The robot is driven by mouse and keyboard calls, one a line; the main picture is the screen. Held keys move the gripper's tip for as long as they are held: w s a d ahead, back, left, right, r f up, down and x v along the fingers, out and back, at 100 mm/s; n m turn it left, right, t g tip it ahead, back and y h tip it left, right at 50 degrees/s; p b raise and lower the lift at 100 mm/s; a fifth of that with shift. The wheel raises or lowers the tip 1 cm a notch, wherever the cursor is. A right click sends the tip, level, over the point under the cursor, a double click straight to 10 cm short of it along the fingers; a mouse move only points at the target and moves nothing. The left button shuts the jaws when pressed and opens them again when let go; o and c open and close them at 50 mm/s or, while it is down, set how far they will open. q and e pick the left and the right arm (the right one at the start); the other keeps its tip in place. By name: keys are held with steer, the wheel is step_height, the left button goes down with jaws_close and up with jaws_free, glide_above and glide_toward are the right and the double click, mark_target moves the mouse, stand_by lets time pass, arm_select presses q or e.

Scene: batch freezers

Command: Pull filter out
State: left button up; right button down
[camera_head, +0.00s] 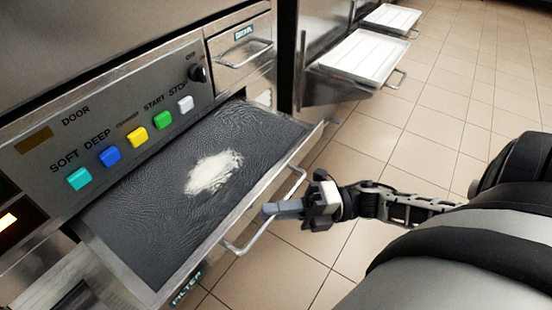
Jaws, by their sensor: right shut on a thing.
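The filter drawer (140,240) is pulled out from under the button panel of the freezer. It has a metal frame, a dark meshed surface and a whitish patch (214,172) on it. A label reading FILTER (187,287) is on its front near the bottom. A metal bar handle (250,240) runs along its front edge. My right gripper (272,210) comes in from the right and is shut on the handle. Its fingers hide a part of the bar. My left gripper is not in view.
The control panel (130,130) carries coloured buttons, a DOOR label and a black knob (197,73). A smaller closed drawer (240,50) with a handle is above the filter's far end. White trays (362,56) stick out from neighbouring machines. The tiled floor (420,130) on the right is clear.

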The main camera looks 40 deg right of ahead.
steer(key=c, duration=1.5)
jaws_free()
steer(key=shift+d, duration=0.1)
steer(key=v, duration=1.6)
